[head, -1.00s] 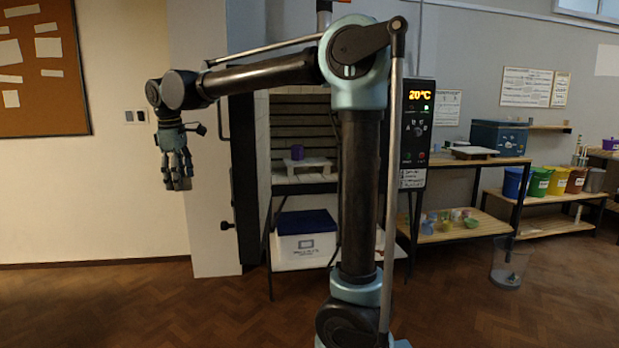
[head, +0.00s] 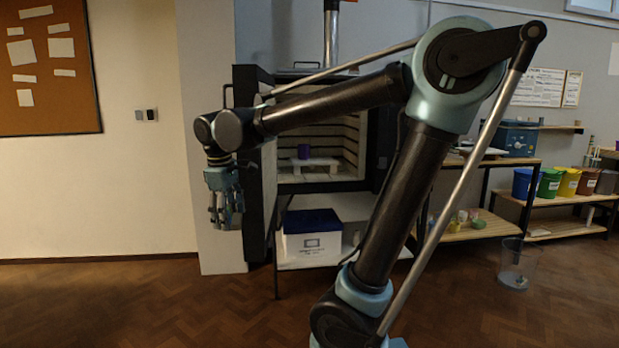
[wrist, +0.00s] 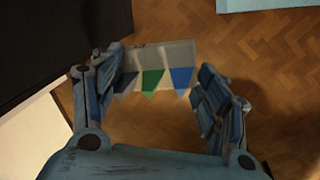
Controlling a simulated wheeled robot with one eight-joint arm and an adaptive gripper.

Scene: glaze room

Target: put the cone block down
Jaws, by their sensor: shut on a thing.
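My gripper (head: 226,212) hangs fingers-down in the head view, in front of the kiln's open door. In the wrist view my gripper (wrist: 162,78) is shut on the cone block (wrist: 165,58), a pale slab with grey, green and blue pointed cones in a row. The block sits between the blue fingers, above bare floor. In the head view the fingers mostly hide it.
A white box with a blue lid (head: 312,222) sits below. Shelves with coloured buckets (head: 548,184) stand right. A clear bin (head: 515,265) is on the floor.

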